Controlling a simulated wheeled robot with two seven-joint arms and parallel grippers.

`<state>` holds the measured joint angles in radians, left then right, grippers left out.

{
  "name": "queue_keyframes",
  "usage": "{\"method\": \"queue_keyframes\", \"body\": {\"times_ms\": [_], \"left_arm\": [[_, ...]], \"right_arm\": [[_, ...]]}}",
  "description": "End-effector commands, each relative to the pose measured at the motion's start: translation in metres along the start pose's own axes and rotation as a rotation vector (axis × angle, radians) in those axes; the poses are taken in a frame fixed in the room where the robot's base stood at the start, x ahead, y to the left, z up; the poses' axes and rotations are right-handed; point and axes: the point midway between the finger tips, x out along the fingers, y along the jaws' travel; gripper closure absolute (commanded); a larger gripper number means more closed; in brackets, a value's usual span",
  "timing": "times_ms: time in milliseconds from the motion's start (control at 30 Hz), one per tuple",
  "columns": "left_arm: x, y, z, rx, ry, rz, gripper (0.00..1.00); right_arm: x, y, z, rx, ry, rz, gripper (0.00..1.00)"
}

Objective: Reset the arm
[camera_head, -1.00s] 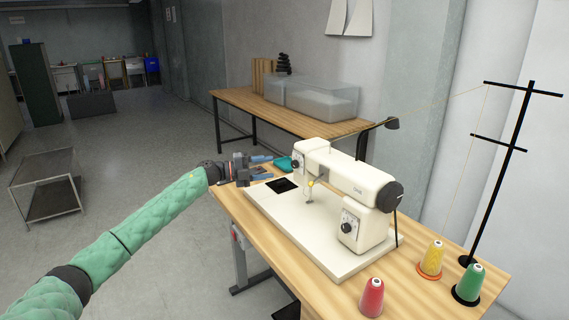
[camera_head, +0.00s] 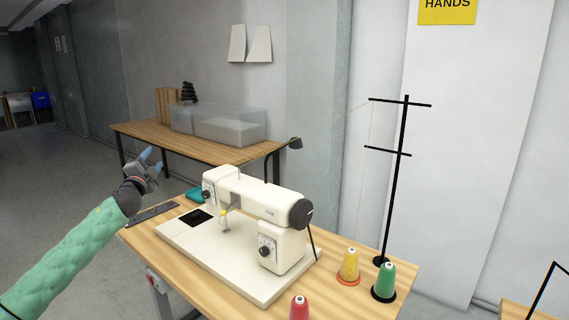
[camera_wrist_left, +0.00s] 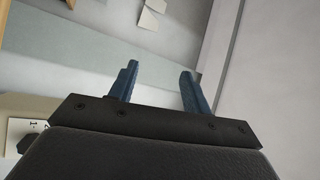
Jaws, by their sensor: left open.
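My left gripper (camera_head: 151,158) is raised above the left end of the sewing table, with its fingers pointing up and away. In the left wrist view its two blue fingers (camera_wrist_left: 160,88) stand apart with nothing between them. The green-sleeved left arm comes in from the lower left. My right gripper is not in view.
A white sewing machine (camera_head: 262,198) stands on the wooden table (camera_head: 355,293), right of my left gripper. A dark flat strip (camera_head: 152,214) and a teal item (camera_head: 194,194) lie near it. Thread cones, including a green one (camera_head: 385,280), and a black thread stand (camera_head: 396,190) are at the right.

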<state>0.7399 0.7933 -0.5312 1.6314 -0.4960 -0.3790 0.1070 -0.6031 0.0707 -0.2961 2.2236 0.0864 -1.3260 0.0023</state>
Motion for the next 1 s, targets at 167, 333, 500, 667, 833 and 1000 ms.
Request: {"method": "queue_keyframes", "body": {"times_ms": [167, 333, 500, 667, 833, 1000], "left_arm": [[-0.021, -0.01, -0.025, -0.128, -0.189, -0.007, 0.52], [-0.067, 0.022, -0.051, -0.265, -0.373, 0.081, 0.52], [-0.14, 0.079, -0.084, -0.399, -0.545, 0.253, 0.52], [-0.211, 0.126, -0.111, -0.493, -0.658, 0.416, 0.52], [-0.284, 0.165, -0.139, -0.575, -0.741, 0.573, 0.52], [-0.352, 0.194, -0.164, -0.653, -0.799, 0.707, 0.52]], "right_arm": [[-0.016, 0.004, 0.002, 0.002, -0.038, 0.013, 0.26], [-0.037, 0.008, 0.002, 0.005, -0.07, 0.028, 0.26], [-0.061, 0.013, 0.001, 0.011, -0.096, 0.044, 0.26], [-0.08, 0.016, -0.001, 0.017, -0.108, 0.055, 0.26], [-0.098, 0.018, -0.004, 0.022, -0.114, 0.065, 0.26], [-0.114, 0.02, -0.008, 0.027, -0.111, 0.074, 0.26]]}}
